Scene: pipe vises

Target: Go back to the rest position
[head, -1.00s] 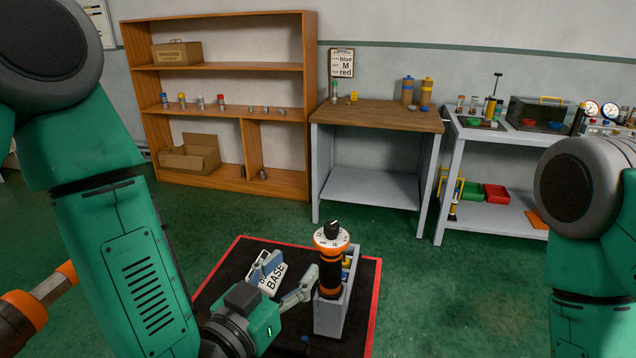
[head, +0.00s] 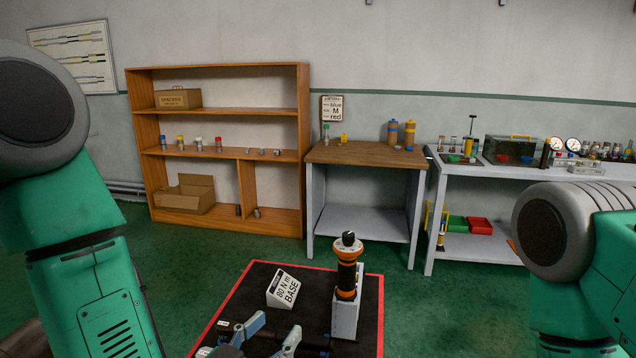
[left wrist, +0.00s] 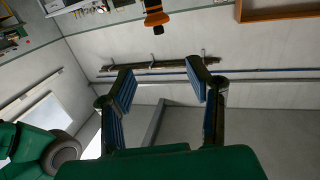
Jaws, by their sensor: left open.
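My left gripper (head: 271,335) is at the bottom edge of the head view, low over the black mat. Its two fingers are spread apart with nothing between them. The left wrist view also shows the open, empty fingers (left wrist: 161,82). My left arm (head: 85,260) comes down on the left. On the right only my right arm (head: 570,250) shows; its gripper is out of the picture. A black and orange tool with a dial top (head: 347,265) stands upright in a grey holder (head: 345,318), to the right of the left gripper and apart from it.
A black mat with a red border (head: 240,300) lies on the green floor. A white block marked BASE (head: 283,288) sits on it. Behind stand a wooden shelf (head: 205,155), a wood-topped table (head: 367,154) and a grey bench (head: 480,182). Floor between mat and furniture is clear.

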